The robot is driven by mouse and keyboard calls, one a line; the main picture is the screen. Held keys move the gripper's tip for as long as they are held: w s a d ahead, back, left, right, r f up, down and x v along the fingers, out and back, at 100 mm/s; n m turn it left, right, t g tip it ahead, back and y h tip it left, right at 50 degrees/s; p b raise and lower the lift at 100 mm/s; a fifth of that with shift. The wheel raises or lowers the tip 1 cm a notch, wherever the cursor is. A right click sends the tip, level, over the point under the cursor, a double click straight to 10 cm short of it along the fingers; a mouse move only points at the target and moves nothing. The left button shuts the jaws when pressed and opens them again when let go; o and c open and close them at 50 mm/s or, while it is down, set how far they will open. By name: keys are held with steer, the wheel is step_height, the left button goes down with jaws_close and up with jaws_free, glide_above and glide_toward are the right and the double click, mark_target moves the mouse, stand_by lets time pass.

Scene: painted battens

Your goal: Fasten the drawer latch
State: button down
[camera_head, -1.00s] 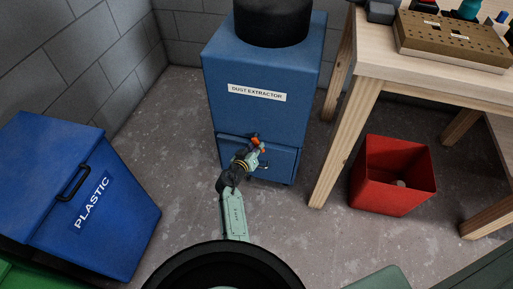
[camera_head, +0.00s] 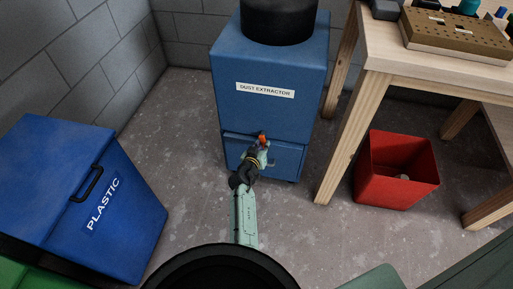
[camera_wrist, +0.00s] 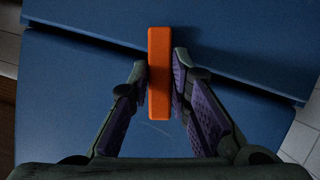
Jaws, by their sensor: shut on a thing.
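The drawer latch (camera_wrist: 159,70) is an orange bar at the seam between the drawer and the cabinet body. In the wrist view it stands nearly upright in the picture and spans the slanting seam. My gripper (camera_wrist: 160,85) is shut on it, with one finger against each long side. The blue drawer front (camera_wrist: 80,105) lies below the seam. In the head view the dust extractor (camera_head: 265,120) stands ahead, and my gripper (camera_head: 263,144) is at the top of its drawer (camera_head: 288,160). My wrist hides part of the drawer there, and only a little orange shows.
A blue plastic bin (camera_head: 120,225) stands at the left. A wooden bench (camera_head: 375,80) stands at the right, with a red bin (camera_head: 392,185) beneath it. Bare floor (camera_head: 195,195) lies between the blue bin and the extractor.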

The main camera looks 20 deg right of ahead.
steer(key=shift+a+f+m+t+y, duration=0.2)
steer(key=shift+a+m+t+y, duration=0.1)
steer(key=shift+m, duration=0.1)
steer(key=shift+w+r+m+y, duration=0.1)
steer(key=shift+w+m+y, duration=0.1)
steer(key=shift+m+y, duration=0.4)
steer(key=c, duration=1.5)
jaws_free()
step_height(320, 180, up, 10)
steer(key=shift+r, duration=0.1)
